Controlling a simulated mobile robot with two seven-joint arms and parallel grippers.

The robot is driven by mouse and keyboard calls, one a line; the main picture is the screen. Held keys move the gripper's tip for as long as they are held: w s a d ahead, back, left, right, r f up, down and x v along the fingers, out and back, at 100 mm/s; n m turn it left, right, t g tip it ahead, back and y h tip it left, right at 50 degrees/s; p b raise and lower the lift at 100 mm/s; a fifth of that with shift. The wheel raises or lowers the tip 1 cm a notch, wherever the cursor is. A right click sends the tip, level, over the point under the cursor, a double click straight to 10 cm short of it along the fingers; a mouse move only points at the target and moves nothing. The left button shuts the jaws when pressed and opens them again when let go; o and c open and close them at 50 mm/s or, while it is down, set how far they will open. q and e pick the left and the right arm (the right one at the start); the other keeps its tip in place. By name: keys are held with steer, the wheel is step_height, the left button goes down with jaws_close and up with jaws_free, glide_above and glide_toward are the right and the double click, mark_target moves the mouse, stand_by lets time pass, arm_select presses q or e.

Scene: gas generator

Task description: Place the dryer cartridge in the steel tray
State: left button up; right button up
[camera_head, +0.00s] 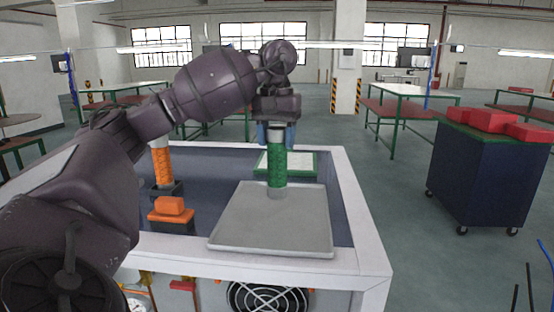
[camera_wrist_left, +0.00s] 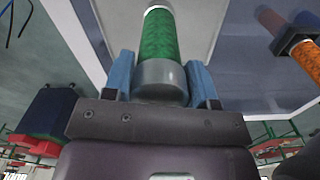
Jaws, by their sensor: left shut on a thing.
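The dryer cartridge (camera_head: 277,165), a green cylinder with grey ends, stands upright in the head view. My left gripper (camera_head: 276,135) is shut on its upper end from above, with a blue finger on each side. The wrist view shows the grey end of the cartridge (camera_wrist_left: 159,35) between the fingers (camera_wrist_left: 162,82). The steel tray (camera_head: 268,228), flat and grey with a low rim, lies below. The lower end of the cartridge overlaps the tray's back part in the head view; I cannot tell if it touches. My right gripper is out of view.
A second, orange cartridge (camera_head: 161,165) stands in a dark holder at the left, behind an orange block (camera_head: 170,206). A green-bordered white panel (camera_head: 300,163) lies behind the tray. A white frame (camera_head: 352,215) edges the bench. A dark cabinet (camera_head: 485,180) with red items stands at the right.

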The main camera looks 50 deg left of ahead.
mark_target(276, 155)
arm_select(q)
steer(key=shift+s+f, duration=0.1)
steer(key=shift+f, duration=0.2)
step_height(276, 155, down, 4)
steer(key=shift+r, duration=0.25)
steer(key=shift+f, duration=0.15)
steer(key=o, duration=1.1)
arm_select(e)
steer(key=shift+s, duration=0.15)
